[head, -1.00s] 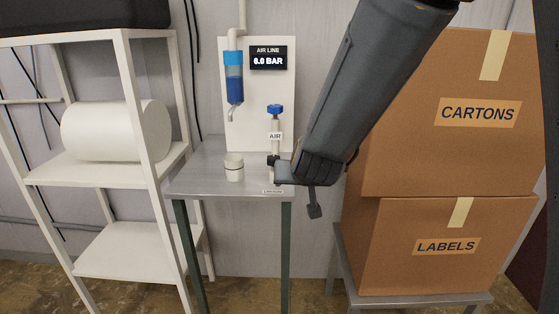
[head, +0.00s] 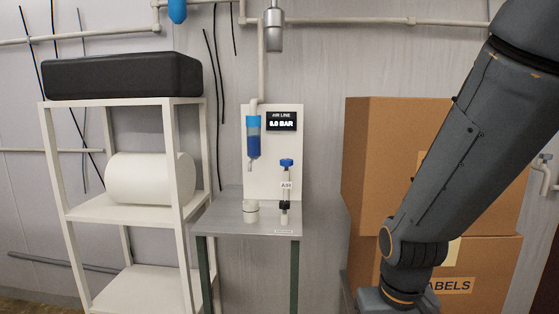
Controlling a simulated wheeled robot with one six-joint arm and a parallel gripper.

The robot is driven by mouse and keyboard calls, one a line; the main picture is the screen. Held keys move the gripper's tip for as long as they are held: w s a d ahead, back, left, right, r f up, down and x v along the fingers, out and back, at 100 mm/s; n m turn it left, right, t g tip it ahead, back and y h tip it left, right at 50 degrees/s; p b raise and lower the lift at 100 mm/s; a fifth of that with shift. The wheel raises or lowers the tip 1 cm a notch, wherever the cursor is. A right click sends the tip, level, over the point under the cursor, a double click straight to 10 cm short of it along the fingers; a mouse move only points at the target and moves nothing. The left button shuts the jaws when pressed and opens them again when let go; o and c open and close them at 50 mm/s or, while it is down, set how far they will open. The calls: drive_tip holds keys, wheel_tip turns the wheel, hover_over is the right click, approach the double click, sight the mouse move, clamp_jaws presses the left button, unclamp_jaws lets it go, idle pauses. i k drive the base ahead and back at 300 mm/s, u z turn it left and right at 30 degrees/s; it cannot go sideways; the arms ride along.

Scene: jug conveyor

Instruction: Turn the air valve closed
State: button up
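The air valve (head: 287,163) has a blue handle on top of a pale upright pipe with an AIR tag (head: 286,185). It stands at the right of a small grey table (head: 230,222), in front of a white panel (head: 290,139). The display (head: 281,121) on the panel shows AIR LINE and a BAR reading, blurred, seemingly 6.0. A blue filter bowl (head: 253,137) hangs at the panel's left. My arm is at the right, well apart from the valve. My gripper is out of the picture, below the lower edge.
A white shelf (head: 120,208) with a roll (head: 148,178) and a black case (head: 122,75) is at the left. Stacked cartons (head: 375,150) are at the right, behind my arm. The space before the valve is clear.

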sight(285, 163)
drive_tip(key=u, duration=1.65)
drive_tip(key=i, duration=1.3)
drive_tip(key=z, duration=2.65)
